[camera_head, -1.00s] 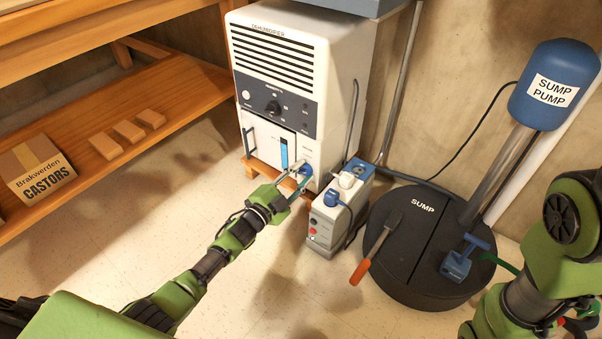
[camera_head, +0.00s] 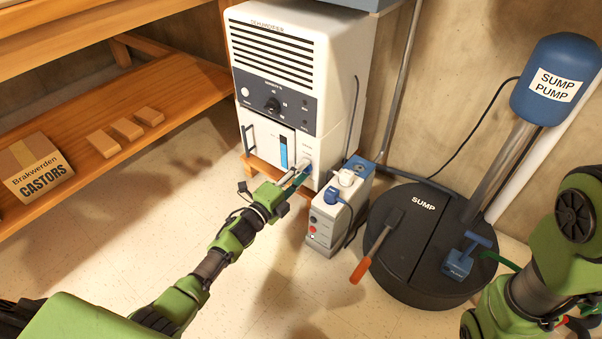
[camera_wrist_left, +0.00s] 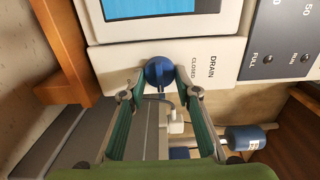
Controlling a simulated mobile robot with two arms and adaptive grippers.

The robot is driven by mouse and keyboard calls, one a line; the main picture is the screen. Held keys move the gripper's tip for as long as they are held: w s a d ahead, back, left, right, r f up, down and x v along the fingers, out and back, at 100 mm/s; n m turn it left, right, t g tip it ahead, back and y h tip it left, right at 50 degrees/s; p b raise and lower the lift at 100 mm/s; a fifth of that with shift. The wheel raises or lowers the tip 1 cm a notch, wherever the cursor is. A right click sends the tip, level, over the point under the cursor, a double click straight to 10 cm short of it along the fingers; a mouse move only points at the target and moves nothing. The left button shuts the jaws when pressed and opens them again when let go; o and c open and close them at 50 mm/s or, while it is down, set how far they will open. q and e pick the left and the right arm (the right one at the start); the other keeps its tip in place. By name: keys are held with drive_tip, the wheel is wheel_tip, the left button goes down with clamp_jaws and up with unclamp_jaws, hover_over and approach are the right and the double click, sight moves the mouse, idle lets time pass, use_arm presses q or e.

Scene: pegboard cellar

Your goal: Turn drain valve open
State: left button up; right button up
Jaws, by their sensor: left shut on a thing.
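The drain valve is a round blue knob (camera_wrist_left: 158,71) on the white lower panel of the dehumidifier (camera_head: 290,75). "DRAIN" and "CLOSED" are printed beside it in the left wrist view. My left gripper (camera_wrist_left: 161,86) is shut on the knob, with one green-padded finger on each side of it. In the head view my left gripper (camera_head: 297,176) reaches the lower right of the dehumidifier's front and mostly hides the knob. My right arm shows at the right edge, but its gripper is out of view.
A grey box with plugs (camera_head: 327,222) stands close right of my left gripper. The black sump lid (camera_head: 399,249) lies further right, with an orange-handled tool (camera_head: 361,270) on its edge. A wooden shelf (camera_head: 176,92) stands left. The floor between is clear.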

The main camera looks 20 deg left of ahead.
use_arm(q)
drive_tip(key=shift+f, duration=0.1)
idle(0.3)
drive_tip(key=o, duration=0.8)
drive_tip(key=shift+s, duration=0.1)
drive_tip(key=v, duration=1.2)
